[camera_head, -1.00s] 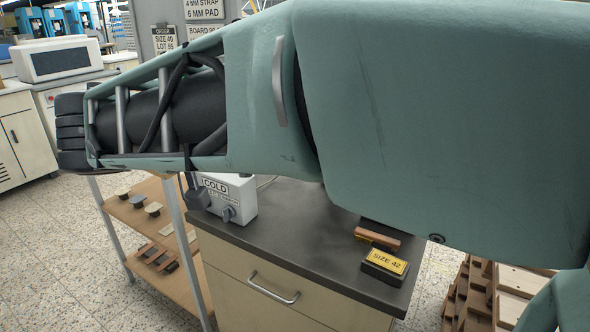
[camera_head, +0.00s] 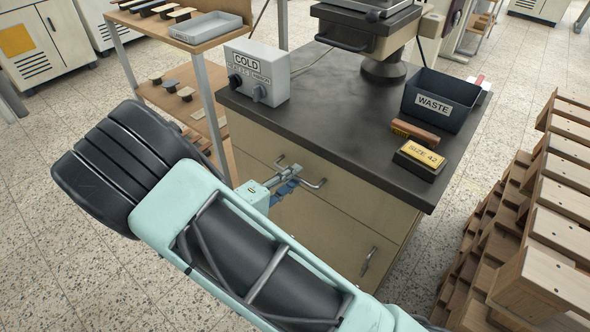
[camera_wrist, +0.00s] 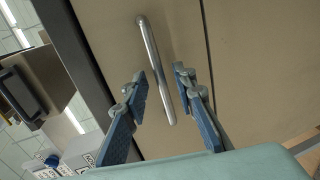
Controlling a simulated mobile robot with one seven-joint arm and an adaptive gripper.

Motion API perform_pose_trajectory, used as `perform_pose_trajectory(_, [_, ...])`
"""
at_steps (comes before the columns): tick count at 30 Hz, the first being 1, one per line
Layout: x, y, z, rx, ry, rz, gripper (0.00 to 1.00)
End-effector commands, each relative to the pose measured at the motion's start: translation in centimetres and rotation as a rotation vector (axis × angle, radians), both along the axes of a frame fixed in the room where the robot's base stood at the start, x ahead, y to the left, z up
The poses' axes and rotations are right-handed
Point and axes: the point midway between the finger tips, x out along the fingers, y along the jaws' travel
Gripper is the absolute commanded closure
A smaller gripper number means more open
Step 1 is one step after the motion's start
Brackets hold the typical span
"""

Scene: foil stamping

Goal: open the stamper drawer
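The stamper cabinet has a beige upper drawer (camera_head: 345,197) under a dark worktop (camera_head: 325,118). The drawer looks shut, its front flush. Its silver bar handle (camera_head: 318,184) is partly hidden by my gripper (camera_head: 288,180) in the head view. In the wrist view the handle (camera_wrist: 149,45) runs lengthwise between the two blue fingers of my gripper (camera_wrist: 161,82). The fingers are apart, one on each side of the bar's lower part, with gaps visible; I see no grip on it.
A lower front has its own handle (camera_head: 367,262). The worktop bears a COLD control box (camera_head: 258,74), a WASTE bin (camera_head: 433,100) and a SIZE 42 block (camera_head: 420,158). Shelving (camera_head: 215,80) stands close at left. Wooden pieces (camera_head: 550,250) are stacked at right.

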Motion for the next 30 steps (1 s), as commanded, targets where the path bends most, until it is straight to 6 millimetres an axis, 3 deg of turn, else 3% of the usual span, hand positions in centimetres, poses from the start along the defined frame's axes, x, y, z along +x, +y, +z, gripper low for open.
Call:
perform_pose_trajectory(6, [1.19, -0.87, -0.41, 0.0, 0.001, 0.001, 0.75])
perform_pose_trajectory(14, [1.27, -0.9, -0.38, 0.0, 0.001, 0.002, 0.75])
perform_pose_trajectory(21, [1.27, -0.88, -0.37, 0.0, 0.0, 0.002, 1.0])
perform_pose_trajectory(30, [1.26, -0.87, -0.36, 0.0, 0.0, 0.002, 1.0])
